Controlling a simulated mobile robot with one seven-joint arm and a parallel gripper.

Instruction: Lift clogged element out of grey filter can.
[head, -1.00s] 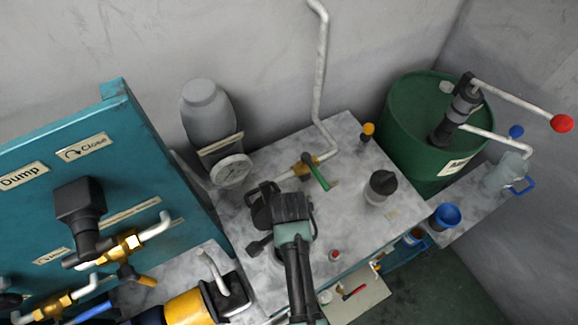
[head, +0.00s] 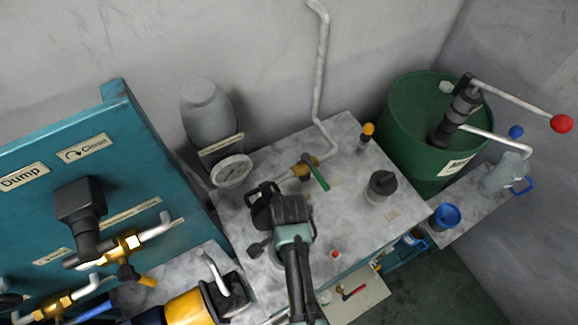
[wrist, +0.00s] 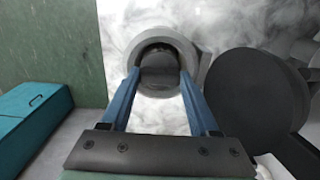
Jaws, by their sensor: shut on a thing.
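In the wrist view, the grey filter can (wrist: 201,66) shows as a round open rim on the pale marbled top. The clogged element (wrist: 158,66) is a dark round-topped cylinder inside the ring of that rim. My gripper (wrist: 159,76) has its two blue fingers on either side of the element and is shut on it. I cannot tell how far the element stands up out of the can. In the head view, my gripper (head: 288,208) is over the left part of the bench, and its hand hides the fingertips, the element and most of the can.
A large dark disc (wrist: 256,106) sits close to the right finger in the wrist view. A dark-capped can (head: 382,188), a green-handled valve (head: 316,176) and a green drum (head: 412,140) stand right of my gripper. The teal panel (head: 130,190) is on the left. Bare marbled bench lies between.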

